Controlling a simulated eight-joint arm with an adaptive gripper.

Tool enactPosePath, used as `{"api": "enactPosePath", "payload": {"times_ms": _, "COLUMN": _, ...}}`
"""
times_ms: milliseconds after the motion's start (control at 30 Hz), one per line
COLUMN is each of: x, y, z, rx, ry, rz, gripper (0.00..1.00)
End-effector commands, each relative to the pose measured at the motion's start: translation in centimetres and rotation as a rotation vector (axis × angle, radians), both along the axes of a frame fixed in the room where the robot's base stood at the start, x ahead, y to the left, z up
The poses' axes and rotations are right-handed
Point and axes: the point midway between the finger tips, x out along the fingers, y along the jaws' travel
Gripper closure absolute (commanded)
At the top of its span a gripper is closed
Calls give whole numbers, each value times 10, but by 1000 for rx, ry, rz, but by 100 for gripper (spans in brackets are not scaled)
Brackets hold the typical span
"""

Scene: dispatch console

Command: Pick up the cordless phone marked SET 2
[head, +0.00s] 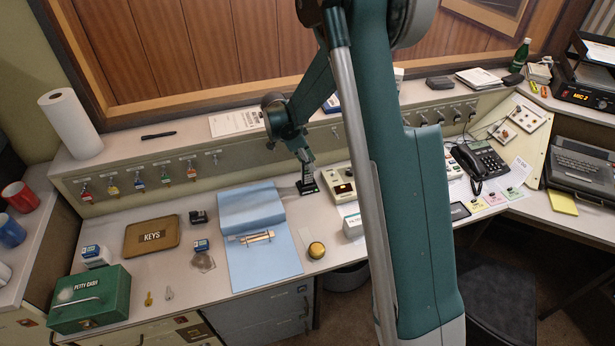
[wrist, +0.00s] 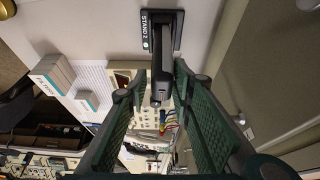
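A black cordless phone (wrist: 163,58) stands in a dark stand (wrist: 147,30) whose label reads STAND 2. No SET 2 marking is readable on the handset. In the head view, the phone and stand (head: 307,187) are small and dark at the right of the blue folder. My gripper (wrist: 160,75) has its green fingers spread on either side of the handset's upper end, with a gap visible on the left. The right fingertip is very close to the handset; I cannot tell if it touches. In the head view my gripper (head: 306,158) is directly above the phone.
A cream box with buttons (head: 340,184) stands close to the right of the phone. The blue folder (head: 258,240) lies open at the left. The key panel (head: 150,180) rises behind. A desk phone (head: 480,160) is farther right.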

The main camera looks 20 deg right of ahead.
Motion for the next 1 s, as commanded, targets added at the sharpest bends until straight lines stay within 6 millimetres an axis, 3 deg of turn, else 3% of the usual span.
{"api": "enactPosePath", "payload": {"times_ms": 433, "x": 0, "y": -2, "z": -5, "rx": 0, "ry": 0, "rz": 0, "gripper": 76}}
{"api": "enactPosePath", "payload": {"times_ms": 800, "x": 2, "y": -14, "z": -40, "rx": 0, "ry": 0, "rz": -1, "gripper": 76}}
{"api": "enactPosePath", "payload": {"times_ms": 1000, "x": 3, "y": -19, "z": -50, "rx": 0, "ry": 0, "rz": 0, "gripper": 76}}
